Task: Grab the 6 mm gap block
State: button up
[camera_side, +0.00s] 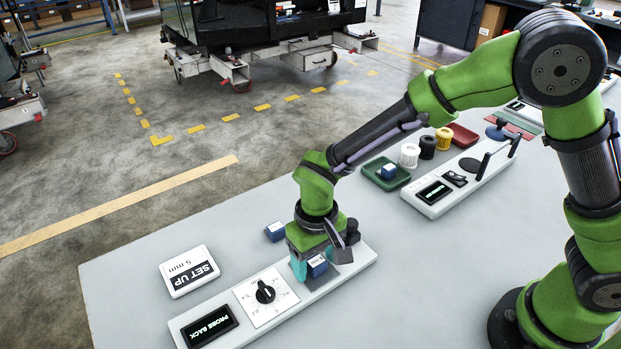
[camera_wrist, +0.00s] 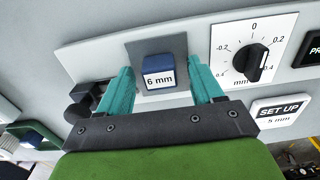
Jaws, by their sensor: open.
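The 6 mm gap block (camera_wrist: 158,72) is blue with a white label reading "6 mm". It sits on a dark grey square plate (camera_wrist: 172,46) on the long white panel. My gripper (camera_wrist: 160,88) is open, its two teal fingers reaching down on either side of the block; a gap shows between the block and each finger. In the side view my gripper (camera_side: 308,270) is low over the panel, and the block (camera_side: 318,265) shows beside the near finger. Whether the fingers touch the plate cannot be told.
The panel carries a dial (camera_side: 265,291) and a "PROBE BACK" display (camera_side: 210,326). Another blue block (camera_side: 275,231) lies behind it. A "SET UP 5 mm" sign (camera_side: 189,271) is at left. A green tray (camera_side: 386,173) holds a blue block. The table's front middle is clear.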

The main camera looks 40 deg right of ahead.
jog(key=shift+r, duration=0.1)
jog(key=c, duration=1.2)
